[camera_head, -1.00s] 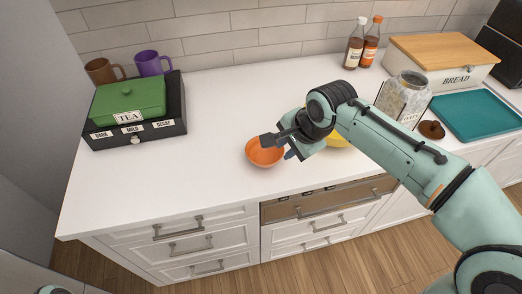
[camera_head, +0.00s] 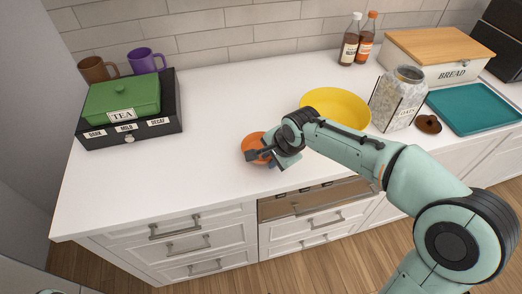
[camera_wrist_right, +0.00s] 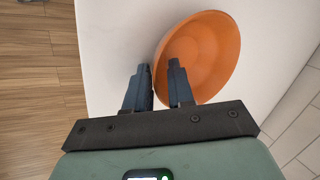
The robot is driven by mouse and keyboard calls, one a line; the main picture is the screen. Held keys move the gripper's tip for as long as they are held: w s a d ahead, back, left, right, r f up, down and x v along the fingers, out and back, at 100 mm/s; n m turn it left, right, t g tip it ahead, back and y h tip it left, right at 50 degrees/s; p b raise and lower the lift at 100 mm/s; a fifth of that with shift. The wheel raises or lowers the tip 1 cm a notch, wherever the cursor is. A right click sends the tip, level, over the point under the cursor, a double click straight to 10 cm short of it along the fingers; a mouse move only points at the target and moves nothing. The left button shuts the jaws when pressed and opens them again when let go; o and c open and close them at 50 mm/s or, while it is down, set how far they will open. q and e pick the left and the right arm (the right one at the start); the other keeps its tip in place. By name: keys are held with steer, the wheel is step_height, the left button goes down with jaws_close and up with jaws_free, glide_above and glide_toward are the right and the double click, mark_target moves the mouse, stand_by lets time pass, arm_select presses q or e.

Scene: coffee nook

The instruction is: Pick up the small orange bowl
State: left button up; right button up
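The small orange bowl (camera_head: 251,143) sits upright on the white counter near its front edge, partly hidden by my right gripper. My right gripper (camera_head: 268,158) is at the bowl, its fingers apart. In the right wrist view the fingers (camera_wrist_right: 159,74) straddle the near wall of the bowl (camera_wrist_right: 212,52): one finger is over the inside, the other outside over the counter. A narrow gap shows between them, and I see no firm contact with the wall. My left gripper is not in view.
An oats jar (camera_head: 398,100), brown lid (camera_head: 428,124), teal tray (camera_head: 477,108) and bread box (camera_head: 440,63) are at right. The tea box (camera_head: 122,103) and mugs are at left. The counter's left middle is clear.

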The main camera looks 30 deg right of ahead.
jaws_close()
steer(key=shift+r, duration=0.15)
